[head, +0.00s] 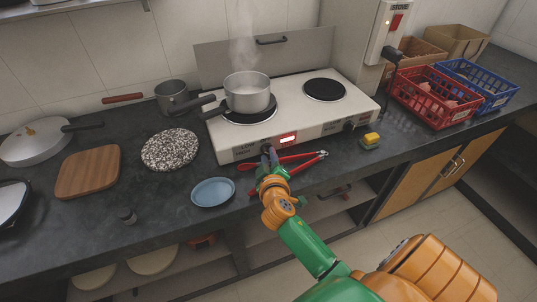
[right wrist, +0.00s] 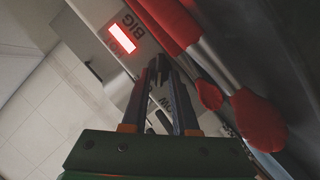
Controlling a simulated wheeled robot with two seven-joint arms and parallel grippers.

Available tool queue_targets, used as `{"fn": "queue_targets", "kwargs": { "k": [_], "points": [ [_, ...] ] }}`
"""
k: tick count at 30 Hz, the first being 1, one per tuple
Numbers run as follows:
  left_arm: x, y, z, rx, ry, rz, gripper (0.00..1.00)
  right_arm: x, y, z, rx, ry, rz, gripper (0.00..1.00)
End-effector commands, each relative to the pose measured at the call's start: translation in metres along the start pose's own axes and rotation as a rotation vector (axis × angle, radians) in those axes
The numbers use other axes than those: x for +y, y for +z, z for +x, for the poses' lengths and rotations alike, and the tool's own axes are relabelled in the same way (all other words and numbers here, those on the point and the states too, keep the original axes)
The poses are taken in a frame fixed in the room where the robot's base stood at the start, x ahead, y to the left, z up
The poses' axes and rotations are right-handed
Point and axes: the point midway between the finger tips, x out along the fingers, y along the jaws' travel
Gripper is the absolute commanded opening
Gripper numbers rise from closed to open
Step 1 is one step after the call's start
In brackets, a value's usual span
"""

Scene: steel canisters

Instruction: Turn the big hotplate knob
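The white hotplate (head: 315,122) stands on the dark counter, with a steaming pot (head: 247,92) on its left burner and a bare right burner (head: 324,89). The lit red display (head: 288,138) on its front also shows in the right wrist view (right wrist: 121,38), beside the word BIG. My right gripper (head: 268,152) is at the dark big knob, left of the display. In the right wrist view its fingertips (right wrist: 159,72) lie on either side of the dark knob, with a gap between the fingers. Whether they press on it I cannot tell. The other knob (head: 349,126) is farther right. My left gripper is out of view.
Red-handled tongs (head: 305,157) lie along the hotplate's front, close to my right gripper. A yellow sponge (head: 370,140), a blue dish (head: 213,192) and a speckled round board (head: 170,149) lie near. Red (head: 437,95) and blue crates stand at the right.

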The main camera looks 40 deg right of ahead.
Motion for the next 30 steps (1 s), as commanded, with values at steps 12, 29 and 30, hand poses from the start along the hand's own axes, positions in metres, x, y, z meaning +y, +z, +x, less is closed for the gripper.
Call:
{"fn": "queue_targets", "kwargs": {
  "k": [12,29,30],
  "points": [
    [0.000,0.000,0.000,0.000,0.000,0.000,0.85,0.000,0.001,0.009,-0.001,0.000,0.002,0.01],
    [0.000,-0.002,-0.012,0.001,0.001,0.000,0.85,0.004,-0.001,0.008,-0.001,-0.039,0.097,0.00],
    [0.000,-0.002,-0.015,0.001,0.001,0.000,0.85,0.004,-0.002,0.007,-0.002,-0.050,0.122,0.00]
  ]
}}
